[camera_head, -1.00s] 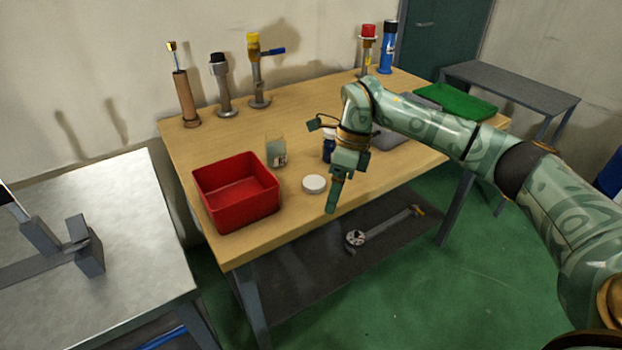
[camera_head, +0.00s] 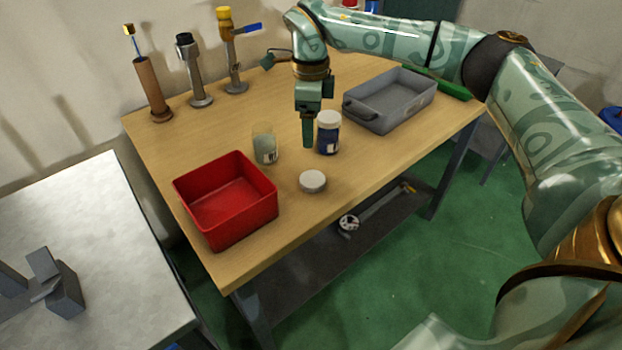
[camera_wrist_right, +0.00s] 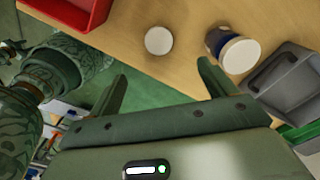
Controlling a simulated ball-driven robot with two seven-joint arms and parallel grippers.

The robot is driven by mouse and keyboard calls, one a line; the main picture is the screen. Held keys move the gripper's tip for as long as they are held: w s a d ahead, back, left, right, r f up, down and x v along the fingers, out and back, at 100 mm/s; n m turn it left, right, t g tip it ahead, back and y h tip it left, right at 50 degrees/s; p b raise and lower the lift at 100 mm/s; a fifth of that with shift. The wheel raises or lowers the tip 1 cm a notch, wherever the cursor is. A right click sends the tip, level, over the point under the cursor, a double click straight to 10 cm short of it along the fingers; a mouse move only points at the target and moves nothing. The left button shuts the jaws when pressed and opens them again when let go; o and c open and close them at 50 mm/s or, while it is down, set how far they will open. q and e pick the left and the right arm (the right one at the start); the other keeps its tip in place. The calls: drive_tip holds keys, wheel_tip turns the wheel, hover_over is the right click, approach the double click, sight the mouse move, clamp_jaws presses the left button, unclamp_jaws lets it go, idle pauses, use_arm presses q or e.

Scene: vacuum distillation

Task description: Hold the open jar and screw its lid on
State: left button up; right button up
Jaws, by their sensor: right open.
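The open jar (camera_head: 264,145) is small and clear with a label, and stands upright on the wooden table. A round white lid (camera_head: 312,181) lies flat in front of it to the right; it also shows in the right wrist view (camera_wrist_right: 158,40). My right gripper (camera_head: 308,142) points down, open and empty, between the open jar and a blue jar with a white cap. In the right wrist view its two fingers (camera_wrist_right: 162,72) are spread apart with nothing between them. The open jar is not visible there. My left gripper is not in view.
The blue white-capped jar (camera_head: 328,134) stands close by my right gripper. A red bin (camera_head: 183,184) sits at the front left, a grey tray (camera_head: 431,91) at the right. Several tools stand along the back left. The table around the lid is clear.

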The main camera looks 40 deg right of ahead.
drive_tip(key=b, duration=0.3)
hover_over(312, 178)
wheel_tip(312, 178, down, 9)
drive_tip(key=shift+w+f, duration=0.1)
drive_tip(key=shift+w, duration=0.05)
drive_tip(key=shift+f, duration=0.55)
drive_tip(key=f+b, duration=0.3)
drive_tip(key=f, duration=0.2)
drive_tip(key=shift+s+f, duration=0.2)
drive_tip(key=shift+r, duration=0.15)
drive_tip(key=c, duration=1.1)
